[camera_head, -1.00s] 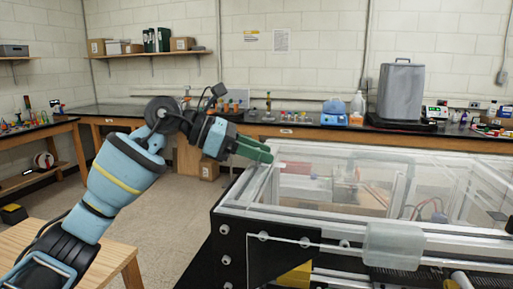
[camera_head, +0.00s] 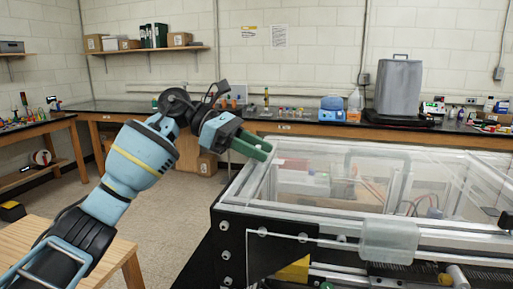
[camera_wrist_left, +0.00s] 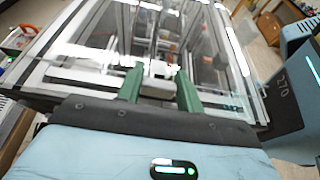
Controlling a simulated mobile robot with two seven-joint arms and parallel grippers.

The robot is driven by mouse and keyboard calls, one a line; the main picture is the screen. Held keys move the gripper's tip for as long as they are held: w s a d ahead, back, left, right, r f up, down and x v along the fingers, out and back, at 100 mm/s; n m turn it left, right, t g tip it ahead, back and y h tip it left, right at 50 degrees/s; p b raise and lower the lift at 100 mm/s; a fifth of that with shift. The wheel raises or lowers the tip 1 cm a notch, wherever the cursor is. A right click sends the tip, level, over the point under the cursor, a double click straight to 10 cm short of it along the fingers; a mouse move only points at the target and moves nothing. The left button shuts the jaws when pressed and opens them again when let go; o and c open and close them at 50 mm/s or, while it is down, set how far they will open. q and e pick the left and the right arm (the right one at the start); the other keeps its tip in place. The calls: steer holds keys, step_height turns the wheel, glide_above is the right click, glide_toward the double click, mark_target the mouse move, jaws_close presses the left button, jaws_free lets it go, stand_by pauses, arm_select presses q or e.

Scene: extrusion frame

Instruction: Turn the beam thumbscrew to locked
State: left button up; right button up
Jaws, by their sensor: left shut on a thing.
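My left gripper (camera_head: 255,146) has green fingers and reaches in from the left, by the near left top of the extrusion frame (camera_head: 229,212). In the left wrist view the fingers (camera_wrist_left: 160,80) stand a little apart on either side of a small pale part (camera_wrist_left: 158,69), and the gripper is shut on it. I cannot tell whether this part is the beam thumbscrew, and its turn position does not show. My right gripper is not in view.
The frame has a clear top panel (camera_head: 330,205) and a frosted block (camera_head: 389,241) on its front rail. A wooden table (camera_head: 85,250) stands at the lower left. A black-topped bench (camera_head: 300,128) runs along the back wall. Open floor (camera_head: 165,215) lies between.

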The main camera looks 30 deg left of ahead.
arm_select(q)
steer(key=o, duration=1)
steer(key=shift+a, duration=0.1)
steer(key=shift+b+v, duration=0.5)
steer(key=shift+v, duration=3.3)
